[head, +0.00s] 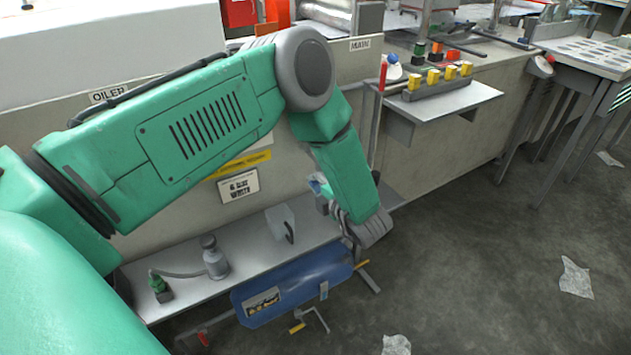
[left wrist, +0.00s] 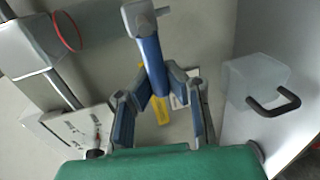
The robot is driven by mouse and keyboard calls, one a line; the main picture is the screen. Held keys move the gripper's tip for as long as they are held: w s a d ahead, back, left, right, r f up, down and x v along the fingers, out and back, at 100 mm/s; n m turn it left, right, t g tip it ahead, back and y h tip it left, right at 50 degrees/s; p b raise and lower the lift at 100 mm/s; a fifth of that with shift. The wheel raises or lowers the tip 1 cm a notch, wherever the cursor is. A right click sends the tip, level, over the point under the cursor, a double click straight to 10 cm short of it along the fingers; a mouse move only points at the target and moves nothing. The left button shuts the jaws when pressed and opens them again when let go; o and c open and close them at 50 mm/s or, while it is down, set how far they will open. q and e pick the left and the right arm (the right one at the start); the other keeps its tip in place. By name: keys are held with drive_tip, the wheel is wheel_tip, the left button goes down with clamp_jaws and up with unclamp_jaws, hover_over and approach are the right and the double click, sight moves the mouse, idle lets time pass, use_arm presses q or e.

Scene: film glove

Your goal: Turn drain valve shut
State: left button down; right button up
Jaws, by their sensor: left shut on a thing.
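My left gripper (head: 326,200) is in front of the bench wall, above the low shelf. In the left wrist view its fingers (left wrist: 160,88) close around a blue grip with a grey head (left wrist: 151,58). A bit of this blue-handled tool (head: 319,184) shows in the head view beside the gripper. A blue tank (head: 292,287) lies below the shelf, lower than the gripper and apart from it. Yellow handles show near it, one at its front (head: 297,328) and one at its right end (head: 362,264). A red handle (head: 203,338) is at its left. I cannot tell which is the drain valve.
The low shelf (head: 190,311) holds a grey bottle (head: 214,258), a green-topped fitting (head: 159,286) and a clear container with a dark handle (head: 281,222). A side shelf (head: 447,103) carries yellow-capped items. Paper scraps (head: 575,277) lie on the open floor at right.

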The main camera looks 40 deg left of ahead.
use_arm(q)
drive_tip(key=shift+s+d+f, duration=0.15)
drive_tip(key=shift+s+f, duration=0.05)
drive_tip(key=shift+f, duration=0.1)
drive_tip(key=c, duration=1.5)
unclamp_jaws()
drive_tip(key=shift+c, duration=0.2)
drive_tip(key=shift+w+r, duration=0.1)
drive_tip(key=shift+r, duration=0.1)
drive_tip(key=v, duration=1.2)
drive_tip(key=shift+w, duration=0.1)
